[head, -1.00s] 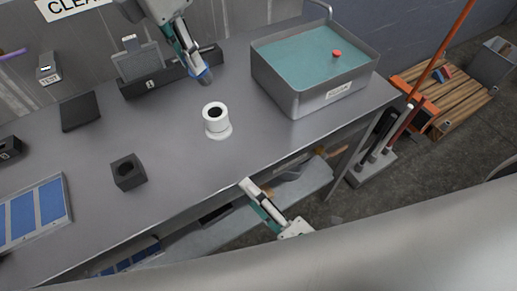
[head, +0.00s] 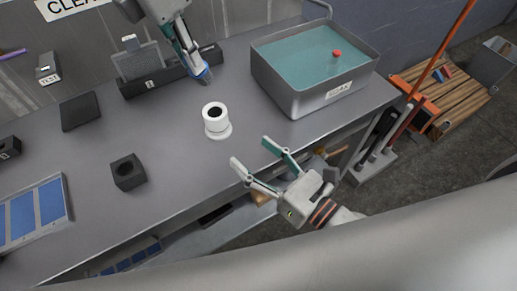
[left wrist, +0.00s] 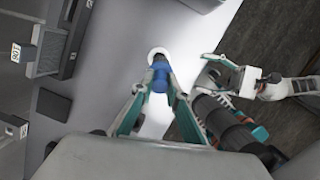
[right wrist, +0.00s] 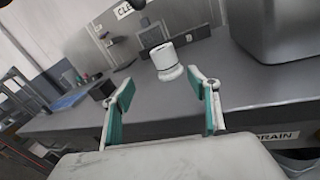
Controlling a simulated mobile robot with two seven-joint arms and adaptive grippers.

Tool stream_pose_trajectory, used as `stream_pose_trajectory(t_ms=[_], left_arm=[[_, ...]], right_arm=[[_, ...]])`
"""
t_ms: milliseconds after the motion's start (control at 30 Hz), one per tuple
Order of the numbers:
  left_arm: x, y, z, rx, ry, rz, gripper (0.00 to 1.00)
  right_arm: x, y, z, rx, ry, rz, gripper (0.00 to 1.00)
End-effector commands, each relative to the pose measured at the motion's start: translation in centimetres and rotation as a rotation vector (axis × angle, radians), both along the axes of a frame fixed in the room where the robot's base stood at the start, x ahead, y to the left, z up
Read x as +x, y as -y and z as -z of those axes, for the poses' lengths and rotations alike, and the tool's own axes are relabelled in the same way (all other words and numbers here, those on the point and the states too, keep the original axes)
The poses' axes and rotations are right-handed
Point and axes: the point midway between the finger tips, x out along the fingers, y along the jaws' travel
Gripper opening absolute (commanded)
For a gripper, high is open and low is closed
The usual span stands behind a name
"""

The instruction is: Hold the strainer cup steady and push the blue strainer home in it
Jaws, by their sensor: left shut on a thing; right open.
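The white strainer cup (head: 216,128) stands upright on the grey counter, with a dark round opening on top. It also shows in the right wrist view (right wrist: 166,62). The blue strainer (left wrist: 160,76) is between the fingertips of my left gripper (head: 203,75), which is shut on it. In the head view they are above the counter, behind the cup and apart from it. My right gripper (head: 252,155) is open and empty at the counter's front edge, in front of the cup and apart from it. The strainer's lower end is hard to make out.
A grey basin (head: 310,103) with teal contents and a red knob stands right of the cup. A dark block with a hole (head: 128,172) and a blue-panelled tray (head: 66,203) are on the left. A dark rack (head: 150,85) lies behind. The counter around the cup is clear.

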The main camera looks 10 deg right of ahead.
Motion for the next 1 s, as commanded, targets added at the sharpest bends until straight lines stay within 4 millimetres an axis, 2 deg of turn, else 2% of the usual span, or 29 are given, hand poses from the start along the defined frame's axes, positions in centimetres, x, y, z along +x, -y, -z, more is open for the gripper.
stream_pose_trajectory(t_ms=[133, 367, 1000], left_arm=[[0.0, 0.0, 0.0, 0.000, 0.000, 0.000, 0.00], [0.0, 0.0, 0.0, 0.000, 0.000, 0.000, 0.00], [0.0, 0.0, 0.0, 0.000, 0.000, 0.000, 0.00]], right_arm=[[1.0, 0.6, 0.0, -0.130, 0.088, -0.010, 0.60], [2.1, 0.3, 0.0, -0.169, 0.117, -0.010, 0.60], [10.0, -4.9, 0.0, -0.166, 0.114, -0.011, 0.60]])
